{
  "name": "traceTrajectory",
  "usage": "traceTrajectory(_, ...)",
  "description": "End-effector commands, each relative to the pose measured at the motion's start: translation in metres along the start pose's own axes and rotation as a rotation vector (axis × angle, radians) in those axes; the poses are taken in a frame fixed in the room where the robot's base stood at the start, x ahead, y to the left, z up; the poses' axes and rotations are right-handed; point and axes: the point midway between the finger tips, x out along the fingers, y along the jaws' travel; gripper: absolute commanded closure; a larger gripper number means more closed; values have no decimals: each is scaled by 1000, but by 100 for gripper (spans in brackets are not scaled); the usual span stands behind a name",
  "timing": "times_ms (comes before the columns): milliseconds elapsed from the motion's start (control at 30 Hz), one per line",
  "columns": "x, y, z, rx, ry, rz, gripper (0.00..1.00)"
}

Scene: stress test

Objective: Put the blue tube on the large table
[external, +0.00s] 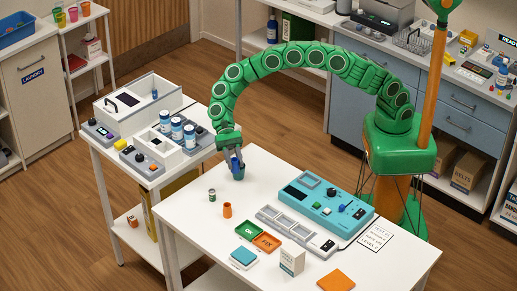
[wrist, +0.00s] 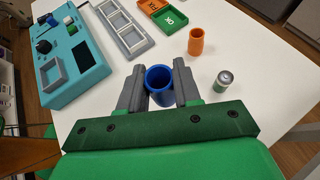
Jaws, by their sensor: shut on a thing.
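The blue tube (external: 237,173) is between the fingers of my gripper (external: 235,160), at the far left corner of the large white table (external: 190,228). In the wrist view the tube (wrist: 159,85) shows its open round end, with the grey fingers of my gripper (wrist: 159,90) on both sides of it. My gripper is shut on the tube. The tube is upright, at or just above the tabletop (wrist: 215,15); I cannot tell whether its bottom touches.
An orange tube (external: 227,211) and a small green-and-silver can (external: 212,195) stand close by. Green and orange trays (external: 249,230), a grey frame strip (external: 285,226) and a teal panel (external: 325,208) lie to the right. A smaller table (external: 110,165) with several cans stands at the left.

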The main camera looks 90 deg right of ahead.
Motion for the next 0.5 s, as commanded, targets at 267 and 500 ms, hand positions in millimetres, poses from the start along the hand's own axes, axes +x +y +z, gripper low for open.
traceTrajectory(267,13,-18,-20,1,2,-1,100)
traceTrajectory(500,22,-33,-33,-3,3,-2,100)
